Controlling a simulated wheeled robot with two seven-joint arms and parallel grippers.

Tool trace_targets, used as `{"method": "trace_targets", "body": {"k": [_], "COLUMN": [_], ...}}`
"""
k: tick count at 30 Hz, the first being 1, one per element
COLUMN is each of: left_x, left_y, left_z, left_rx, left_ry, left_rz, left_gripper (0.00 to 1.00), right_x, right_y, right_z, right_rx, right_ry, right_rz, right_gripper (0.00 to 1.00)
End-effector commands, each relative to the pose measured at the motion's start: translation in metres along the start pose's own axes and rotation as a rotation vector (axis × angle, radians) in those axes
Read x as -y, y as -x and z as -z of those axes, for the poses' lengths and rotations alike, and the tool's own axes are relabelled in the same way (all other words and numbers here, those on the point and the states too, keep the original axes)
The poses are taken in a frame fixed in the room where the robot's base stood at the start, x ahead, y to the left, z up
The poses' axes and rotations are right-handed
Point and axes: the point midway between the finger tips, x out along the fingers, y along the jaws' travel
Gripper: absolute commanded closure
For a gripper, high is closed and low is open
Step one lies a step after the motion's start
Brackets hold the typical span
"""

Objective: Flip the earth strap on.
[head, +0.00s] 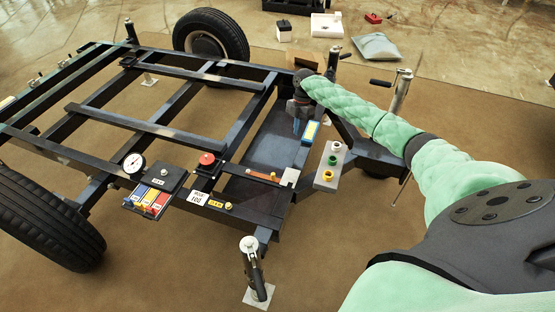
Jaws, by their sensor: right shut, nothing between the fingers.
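My right gripper (298,122) reaches in from the right on its green-sleeved arm. It is shut and empty, pointing down over the dark tray at the trailer frame's right end. A small blue and yellow block (310,133) stands just right of its fingertips; I cannot tell if they touch. No part is readable as the earth strap. My left gripper is out of view.
A grey plate with coloured rings (329,166) stands right of the tray. A red knob (207,159), a dial gauge (133,163) and blue, yellow and red blocks (150,199) sit along the front. A jack leg (253,265) stands in front. Frame bays are open.

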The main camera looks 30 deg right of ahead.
Motion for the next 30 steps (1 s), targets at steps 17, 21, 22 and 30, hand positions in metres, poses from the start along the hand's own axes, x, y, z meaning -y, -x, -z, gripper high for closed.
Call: {"method": "trace_targets", "body": {"k": [17, 21, 22, 30], "left_x": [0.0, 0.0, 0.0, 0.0], "left_y": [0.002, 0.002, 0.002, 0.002], "left_z": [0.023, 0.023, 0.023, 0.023], "left_rx": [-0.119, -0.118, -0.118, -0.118], "left_ry": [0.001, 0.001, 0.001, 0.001], "left_rz": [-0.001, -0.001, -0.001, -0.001], "left_gripper": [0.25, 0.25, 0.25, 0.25], "right_x": [0.002, 0.002, 0.002, 0.002], "right_y": [0.0, 0.0, 0.0, -0.007], "right_z": [0.008, 0.008, 0.008, 0.009], "right_rx": [-0.04, -0.04, -0.04, -0.04], "right_ry": [0.481, 0.483, 0.483, 0.482], "right_rz": [0.002, 0.002, 0.002, 0.003], "right_gripper": [1.0, 1.0, 1.0, 1.0]}}
